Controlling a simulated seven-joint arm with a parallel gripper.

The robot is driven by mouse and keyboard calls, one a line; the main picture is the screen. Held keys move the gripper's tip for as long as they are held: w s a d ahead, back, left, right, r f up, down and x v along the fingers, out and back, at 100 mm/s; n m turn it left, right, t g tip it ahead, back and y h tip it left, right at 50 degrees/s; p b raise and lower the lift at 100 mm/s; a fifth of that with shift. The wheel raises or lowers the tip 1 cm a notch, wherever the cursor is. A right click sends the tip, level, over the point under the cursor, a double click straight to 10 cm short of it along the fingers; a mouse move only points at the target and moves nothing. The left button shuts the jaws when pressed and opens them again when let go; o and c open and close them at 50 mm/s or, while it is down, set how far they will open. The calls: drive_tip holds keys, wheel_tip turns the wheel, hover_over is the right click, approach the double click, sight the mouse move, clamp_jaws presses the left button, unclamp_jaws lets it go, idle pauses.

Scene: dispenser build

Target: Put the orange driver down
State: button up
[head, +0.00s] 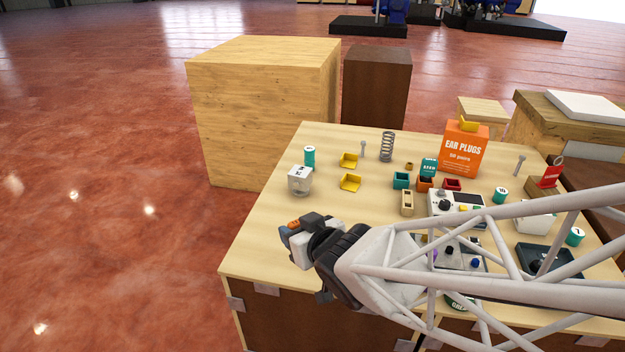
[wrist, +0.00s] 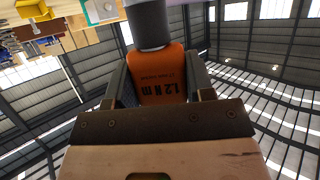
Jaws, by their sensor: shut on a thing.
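The orange driver (wrist: 160,82) fills the middle of the wrist view, with "1.2 N m" printed on its body and a grey and dark cylindrical part at its upper end. My gripper (wrist: 157,92) is shut on it, one finger on each side. In the head view my gripper (head: 303,236) is over the left front part of the wooden table (head: 258,239), and only a small orange bit of the driver (head: 293,224) shows. The driver's far end is hidden, and I cannot tell its exact height above the table.
A clear jar with a white lid (head: 300,180), a teal cylinder (head: 309,155) and yellow trays (head: 350,183) stand behind my gripper. An orange ear plugs box (head: 464,149) and a spring (head: 386,146) are further back. My arm covers the right front items. The table's left strip is bare.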

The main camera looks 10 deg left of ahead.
drive_tip(key=w+a+f, duration=0.1)
drive_tip(key=w+a, duration=0.8)
drive_tip(key=w, duration=0.4)
drive_tip(key=shift+a+f, duration=0.25)
idle(0.4)
drive_tip(key=shift+f, duration=1.75)
drive_tip(key=shift+f, duration=0.6)
drive_tip(key=o, duration=1)
drive_tip(key=shift+r, duration=0.1)
